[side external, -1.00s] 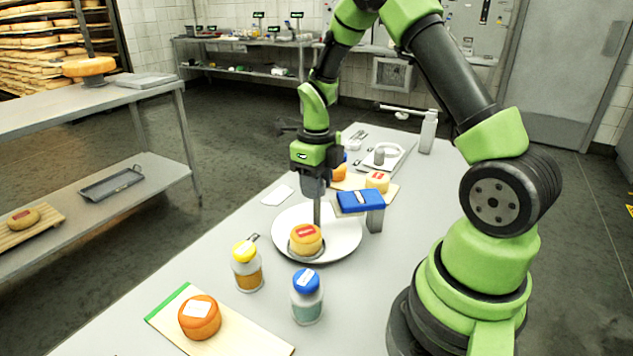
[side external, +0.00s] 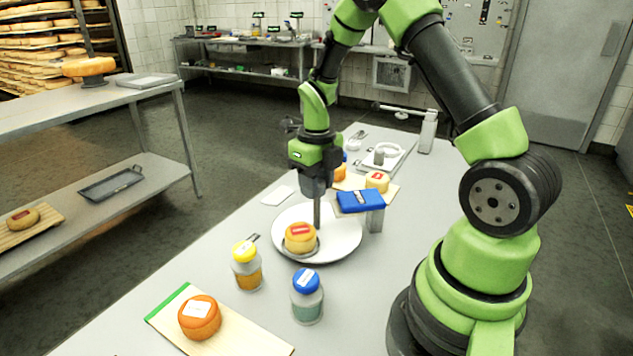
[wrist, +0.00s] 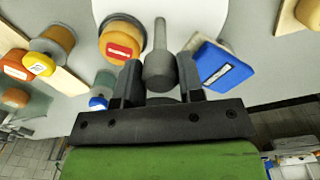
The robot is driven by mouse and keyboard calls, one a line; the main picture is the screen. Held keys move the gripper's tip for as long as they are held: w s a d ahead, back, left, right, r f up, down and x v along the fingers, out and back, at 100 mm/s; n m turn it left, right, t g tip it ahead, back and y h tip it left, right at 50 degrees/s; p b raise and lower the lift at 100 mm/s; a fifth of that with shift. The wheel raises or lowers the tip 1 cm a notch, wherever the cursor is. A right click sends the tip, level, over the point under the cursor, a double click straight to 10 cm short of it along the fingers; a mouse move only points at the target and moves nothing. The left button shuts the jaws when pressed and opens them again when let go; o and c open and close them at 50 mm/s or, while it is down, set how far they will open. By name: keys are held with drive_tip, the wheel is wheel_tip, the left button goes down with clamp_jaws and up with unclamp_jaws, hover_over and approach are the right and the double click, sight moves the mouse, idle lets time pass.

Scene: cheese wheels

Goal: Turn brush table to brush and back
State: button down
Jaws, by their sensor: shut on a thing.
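The round white turntable (side external: 345,243) lies on the grey table and shows in the wrist view (wrist: 192,12). A yellow-orange cheese wheel (side external: 299,240) with a red label sits in a grey holder near its front left edge; it also shows in the wrist view (wrist: 120,48). The blue brush (side external: 358,201) stands on a grey post (side external: 375,221) at the right edge, apart from the cheese. My gripper (side external: 315,190) is above the turntable, shut on an upright grey handle (wrist: 159,62) behind the cheese. The handle's grasped part is mostly hidden in the side view.
A yellow-capped jar (side external: 247,268) and a blue-capped jar (side external: 307,298) stand in front. An orange cheese (side external: 199,318) sits on a board at the near end. A second board with cheeses (side external: 377,181) and a scale (side external: 383,158) lie behind.

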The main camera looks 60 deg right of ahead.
drive_tip(key=c, duration=0.7)
unclamp_jaws()
drive_tip(key=shift+c, duration=0.2)
wheel_tip(320, 180, up, 9)
drive_tip(key=shift+r, duration=0.5)
